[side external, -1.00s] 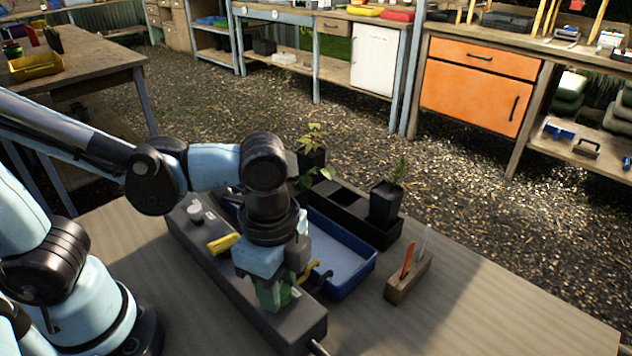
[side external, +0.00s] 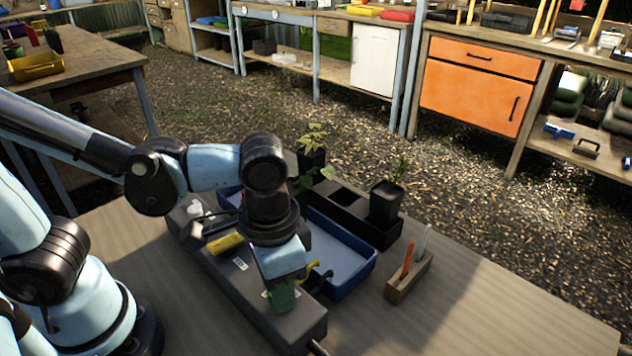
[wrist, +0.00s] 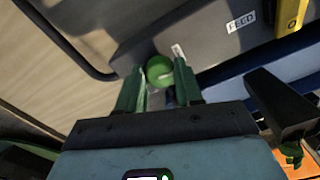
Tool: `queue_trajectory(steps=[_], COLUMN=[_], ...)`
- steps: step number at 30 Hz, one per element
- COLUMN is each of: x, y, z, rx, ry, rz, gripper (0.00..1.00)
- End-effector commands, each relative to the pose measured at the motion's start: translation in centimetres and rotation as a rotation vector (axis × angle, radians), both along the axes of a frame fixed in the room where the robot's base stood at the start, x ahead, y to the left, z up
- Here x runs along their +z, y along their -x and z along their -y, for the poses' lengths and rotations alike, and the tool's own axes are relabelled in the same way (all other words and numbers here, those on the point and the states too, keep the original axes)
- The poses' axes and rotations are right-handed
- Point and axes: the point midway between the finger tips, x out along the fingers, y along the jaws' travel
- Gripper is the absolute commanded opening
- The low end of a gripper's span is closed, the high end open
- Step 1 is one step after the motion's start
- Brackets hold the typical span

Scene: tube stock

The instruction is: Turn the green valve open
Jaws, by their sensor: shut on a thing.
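The green valve (wrist: 159,72) is a round green knob on top of the long grey box (side external: 240,285). In the wrist view it sits between the two green fingers of my gripper (wrist: 160,82), which are closed around it from both sides. In the side view my gripper (side external: 282,297) points down at the near end of the box, and its fingers and body hide most of the valve. The handle's exact angle cannot be told.
A yellow handle (side external: 225,243) and a pale knob (side external: 194,208) sit farther along the box. A blue tray (side external: 340,255), a black planter (side external: 345,215) with potted plants and a wooden block (side external: 408,279) with tools stand to the right. The front right tabletop is clear.

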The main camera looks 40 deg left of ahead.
Motion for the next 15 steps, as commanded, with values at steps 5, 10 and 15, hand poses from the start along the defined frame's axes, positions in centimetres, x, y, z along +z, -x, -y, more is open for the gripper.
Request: queue_trajectory(steps=[5,10,15], x=[0.04,0.04,0.05], y=[-0.01,0.00,0.00], z=[0.01,0.02,0.02], rx=[0.090,0.142,0.164], ry=[-0.001,-0.001,-0.001], rz=[-0.001,-0.001,-0.001], gripper=[0.05,0.05,0.05])
